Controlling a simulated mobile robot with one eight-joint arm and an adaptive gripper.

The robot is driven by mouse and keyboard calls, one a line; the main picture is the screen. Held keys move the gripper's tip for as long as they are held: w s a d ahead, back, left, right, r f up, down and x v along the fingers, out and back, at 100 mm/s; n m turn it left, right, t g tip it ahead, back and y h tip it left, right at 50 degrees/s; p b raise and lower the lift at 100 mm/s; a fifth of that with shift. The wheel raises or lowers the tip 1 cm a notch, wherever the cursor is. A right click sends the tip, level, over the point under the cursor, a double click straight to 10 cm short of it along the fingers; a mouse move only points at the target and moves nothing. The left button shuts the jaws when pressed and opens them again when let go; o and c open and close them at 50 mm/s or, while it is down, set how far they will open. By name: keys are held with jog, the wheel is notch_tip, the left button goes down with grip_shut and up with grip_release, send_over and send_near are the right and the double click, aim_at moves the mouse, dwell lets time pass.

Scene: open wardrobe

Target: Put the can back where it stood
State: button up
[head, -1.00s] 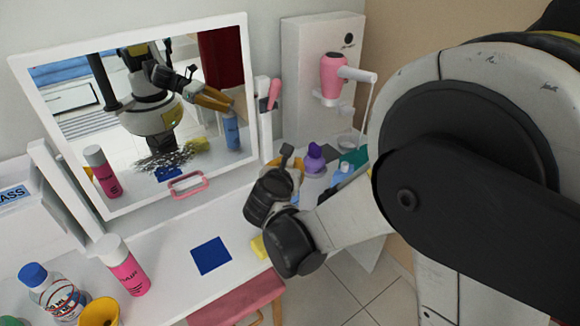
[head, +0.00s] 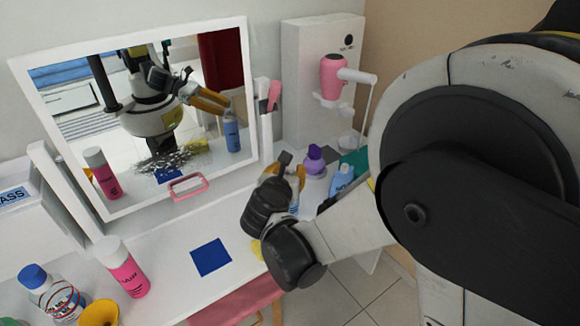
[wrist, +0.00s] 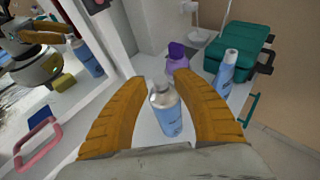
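A blue can with a silver top (wrist: 166,112) is between the two orange fingers of my gripper (wrist: 163,80) in the wrist view. The fingertips flank its top, one on each side. Narrow pale strips show beside the can, and I cannot tell whether the fingers press on it. In the head view my gripper (head: 285,172) is over the right end of the white table, with the can (head: 294,195) partly hidden behind it. The can and fingers also show in the mirror. I cannot tell whether the can's base rests on the table.
A purple bottle (head: 314,162) and a light-blue bottle (head: 341,180) stand just beyond my gripper. A blue square (head: 211,257) lies on the clear middle of the table (head: 165,270). A pink can (head: 121,268) stands left of it. The mirror (head: 145,212) rises behind.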

jog(key=p+v, duration=0.3)
jog(key=v, duration=0.7)
jog(key=s+d+r+m+g, duration=0.1)
jog(key=s+d+m+g, duration=0.1)
jog(key=d+m, duration=0.5)
jog(key=s+d+r+m+g, duration=0.1)
jog(key=s+d+m+g, duration=0.1)
jog(key=d+m, duration=0.55)
jog(key=s+d+r+m+g+y, duration=0.1)
jog(key=s+d+m, duration=0.2)
jog(key=s+m, duration=0.3)
jog(key=s+d+r+m+g+y, duration=0.1)
jog(key=s+d+m, duration=0.2)
jog(key=m, duration=1)
jog(key=s, duration=0.3)
jog(key=shift+y, duration=0.3)
